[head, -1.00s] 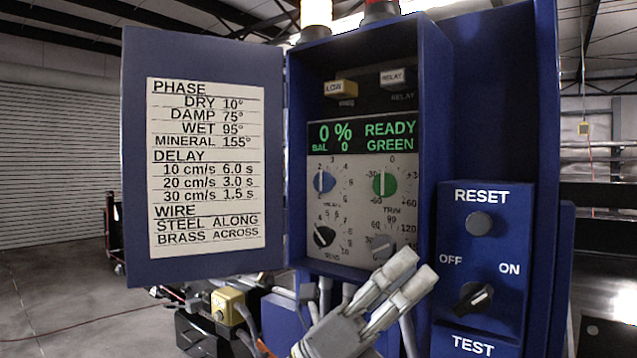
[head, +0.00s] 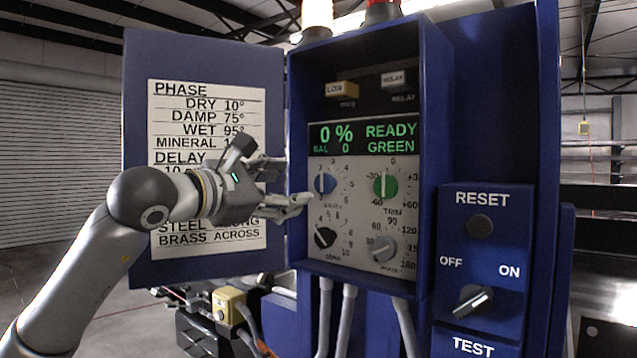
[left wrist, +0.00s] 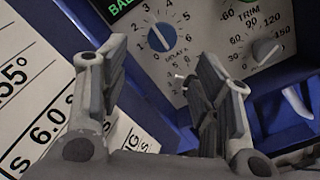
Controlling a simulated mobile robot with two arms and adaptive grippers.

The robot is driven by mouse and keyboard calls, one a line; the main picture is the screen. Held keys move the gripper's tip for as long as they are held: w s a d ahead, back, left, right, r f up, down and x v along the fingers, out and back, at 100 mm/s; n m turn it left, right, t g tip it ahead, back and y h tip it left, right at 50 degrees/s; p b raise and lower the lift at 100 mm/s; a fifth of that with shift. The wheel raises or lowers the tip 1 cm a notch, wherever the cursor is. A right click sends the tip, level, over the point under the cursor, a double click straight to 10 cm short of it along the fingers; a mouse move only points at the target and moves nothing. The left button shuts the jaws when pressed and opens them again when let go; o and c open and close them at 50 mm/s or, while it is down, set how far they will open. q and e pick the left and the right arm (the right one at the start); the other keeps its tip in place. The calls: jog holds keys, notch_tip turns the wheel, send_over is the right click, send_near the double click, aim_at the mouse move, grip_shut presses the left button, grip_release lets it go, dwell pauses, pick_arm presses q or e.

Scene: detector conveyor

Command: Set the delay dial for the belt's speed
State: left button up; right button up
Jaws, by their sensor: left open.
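The blue delay dial (head: 325,184) is at the upper left of the grey panel (head: 350,222). It also shows in the left wrist view (left wrist: 161,37), with a slanting white mark; I cannot read its exact setting. My left gripper (head: 297,182) is open and empty, just left of the dial. In the left wrist view its fingers (left wrist: 165,90) stand apart below the dial, not around it. The door card (head: 195,100) lists phase, delay and wire settings; my arm covers most of its delay rows. My right gripper is not in view.
A green trim dial (head: 385,186), a black dial (head: 325,237) and a grey dial (head: 382,248) share the panel. The display (head: 364,138) reads 0 %, READY GREEN. The open door (head: 205,58) stands left; a switch box (head: 480,265) stands right.

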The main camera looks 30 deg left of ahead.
aim_at(321, 185)
pick_arm(q)
jog(key=w+p, duration=0.1)
jog(key=w, duration=0.2)
jog(key=w+p, duration=0.1)
jog(key=w, duration=0.2)
jog(key=w+p, duration=0.2)
jog(key=shift+w+d, duration=0.4)
jog(key=shift+w+d+f, duration=0.1)
jog(key=shift+w, duration=0.3)
jog(key=c, duration=1)
